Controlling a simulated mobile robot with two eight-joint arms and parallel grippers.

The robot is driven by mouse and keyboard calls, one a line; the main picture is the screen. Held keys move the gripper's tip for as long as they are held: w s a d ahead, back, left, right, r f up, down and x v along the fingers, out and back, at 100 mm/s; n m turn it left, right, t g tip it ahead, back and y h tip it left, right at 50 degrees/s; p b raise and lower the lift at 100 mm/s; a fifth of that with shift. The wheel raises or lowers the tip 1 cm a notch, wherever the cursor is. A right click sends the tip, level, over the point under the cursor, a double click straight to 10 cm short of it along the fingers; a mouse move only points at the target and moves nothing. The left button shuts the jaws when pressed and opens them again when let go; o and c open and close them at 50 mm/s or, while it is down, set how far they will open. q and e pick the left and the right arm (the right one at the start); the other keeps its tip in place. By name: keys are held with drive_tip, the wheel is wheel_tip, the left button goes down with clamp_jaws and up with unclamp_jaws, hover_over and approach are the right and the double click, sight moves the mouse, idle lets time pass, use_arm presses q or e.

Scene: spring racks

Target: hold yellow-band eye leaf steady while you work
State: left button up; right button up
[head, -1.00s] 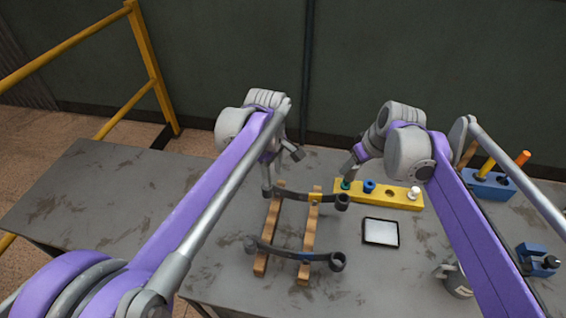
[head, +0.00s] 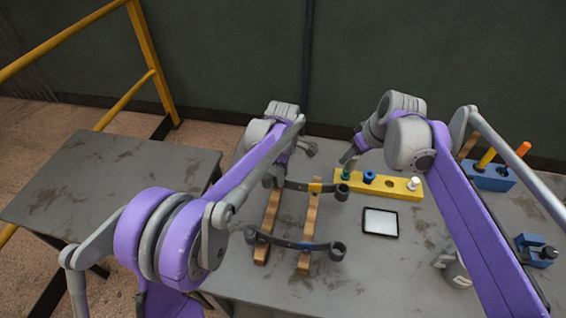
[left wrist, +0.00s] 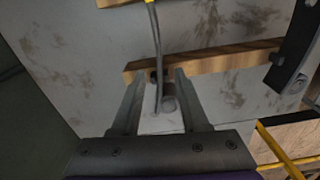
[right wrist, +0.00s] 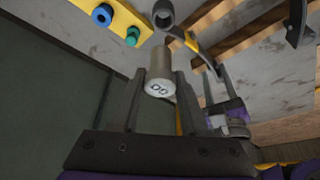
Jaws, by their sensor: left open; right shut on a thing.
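The yellow-band eye leaf (head: 297,185) is a dark curved strip with a yellow band, lying across two wooden bars (head: 311,215). Its right end has a round eye (head: 341,191), which also shows in the right wrist view (right wrist: 162,14). My left gripper (left wrist: 167,76) is open, with its fingers on either side of the leaf's left end (left wrist: 158,45); contact cannot be told. My right gripper (right wrist: 159,72) is shut on a grey cylinder (right wrist: 159,65) with dark marks on its end face, close to the right eye.
A yellow block (head: 352,186) holds green, blue and white pieces beside an empty hole. A white-faced tablet (head: 380,222), a grey mug (head: 455,270) and a blue tool holder (head: 488,178) stand to the right.

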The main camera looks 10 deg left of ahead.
use_arm(q)
drive_tip(key=shift+f, duration=1.4)
clamp_jaws()
idle(0.5)
use_arm(e)
drive_tip(key=shift+f, duration=1.45)
